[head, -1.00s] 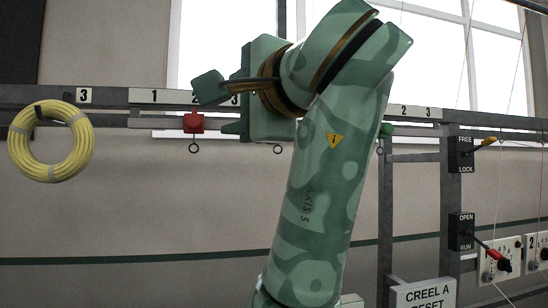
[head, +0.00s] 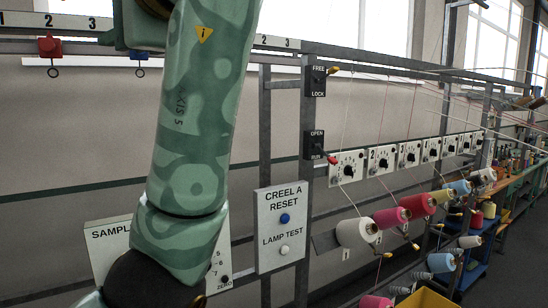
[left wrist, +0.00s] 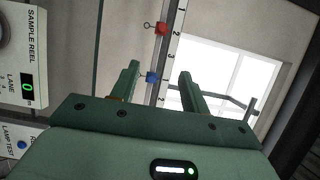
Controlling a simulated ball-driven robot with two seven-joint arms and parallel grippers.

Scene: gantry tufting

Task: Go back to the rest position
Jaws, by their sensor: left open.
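My left gripper (left wrist: 158,75) is in the left wrist view, its two green fingers apart with nothing between them. Beyond them, a blue hook tag (left wrist: 152,77) and a red hook tag (left wrist: 162,28) hang on the numbered rail (left wrist: 168,60). There the red tag (head: 49,46) and the blue tag (head: 139,55) hang below the rail. My right gripper is in neither view.
A CREEL A RESET panel (head: 283,225) stands right of my arm, with FREE/LOCK (head: 316,81) and OPEN/RUN (head: 315,145) switches above. Several dial plates line the frame. Yarn cones (head: 357,232) and a blue cart (head: 464,262) stand at the right. My arm partly covers the sample reel panel (head: 106,240).

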